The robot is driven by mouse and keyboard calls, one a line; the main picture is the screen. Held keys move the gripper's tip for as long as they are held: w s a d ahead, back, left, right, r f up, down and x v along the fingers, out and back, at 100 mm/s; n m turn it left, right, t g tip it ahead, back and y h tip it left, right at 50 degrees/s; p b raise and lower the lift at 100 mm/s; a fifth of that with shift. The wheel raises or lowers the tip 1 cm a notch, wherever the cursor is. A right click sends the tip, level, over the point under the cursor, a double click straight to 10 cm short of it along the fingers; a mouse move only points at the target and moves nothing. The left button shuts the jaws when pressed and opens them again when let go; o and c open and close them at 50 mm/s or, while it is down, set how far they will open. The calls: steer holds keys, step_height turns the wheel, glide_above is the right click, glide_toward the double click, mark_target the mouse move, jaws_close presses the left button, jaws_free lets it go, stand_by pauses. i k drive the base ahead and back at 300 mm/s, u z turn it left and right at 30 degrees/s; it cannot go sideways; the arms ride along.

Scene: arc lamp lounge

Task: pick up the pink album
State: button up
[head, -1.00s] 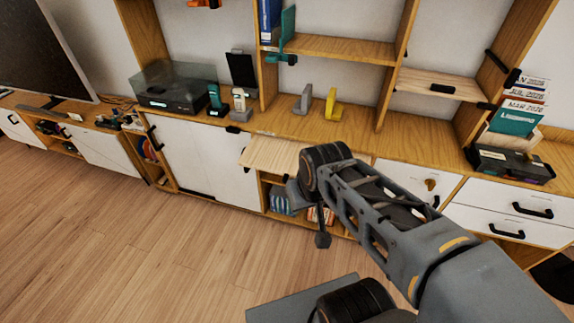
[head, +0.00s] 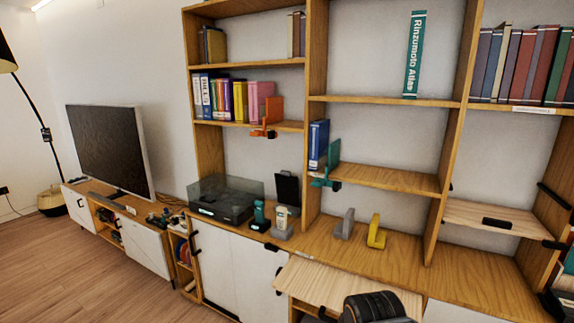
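A pink album (head: 264,98) stands upright on the middle shelf of the left bay in the head view. It is at the right end of a row of several binders, beside a yellow one (head: 240,102). An orange bookend (head: 268,118) stands at its right and hides part of its lower side. I cannot tell whether the pink block is one album or two. My gripper is out of the picture; only a dark joint of my arm shows at the bottom edge, low and far from the album.
A blue binder (head: 318,143) and a teal bookend (head: 328,168) stand on a shelf to the right. Below are a turntable (head: 226,200), phones, and grey (head: 344,224) and yellow (head: 376,232) bookends. A pale board (head: 330,282) juts out in front.

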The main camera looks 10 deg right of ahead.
mark_target(257, 91)
steer(key=u, duration=0.45)
steer(key=i, duration=1.2)
steer(key=u, duration=0.5)
